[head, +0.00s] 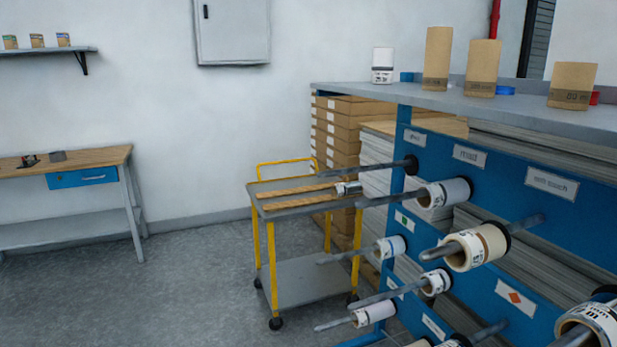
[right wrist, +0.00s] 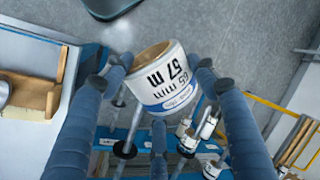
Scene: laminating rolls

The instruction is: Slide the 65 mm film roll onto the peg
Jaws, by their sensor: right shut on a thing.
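In the right wrist view my right gripper (right wrist: 157,76) is shut on the 65 mm film roll (right wrist: 172,92), a white-labelled roll printed "65 mm 67 m" with a brown core. Its fingers press the roll from both sides. Neither this roll nor either gripper shows in the head view. An empty grey peg (head: 365,170) with a dark disc at its base sticks out at the upper left of the blue rack (head: 405,128). The held roll is apart from the rack in the right wrist view. I cannot tell which peg is meant.
Other pegs carry rolls, such as a white roll (head: 445,193) and a cream roll (head: 476,248). A yellow-framed cart (head: 283,203) with a small roll (head: 348,188) stands behind the pegs. Cardboard tubes (head: 437,58) stand on the rack top.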

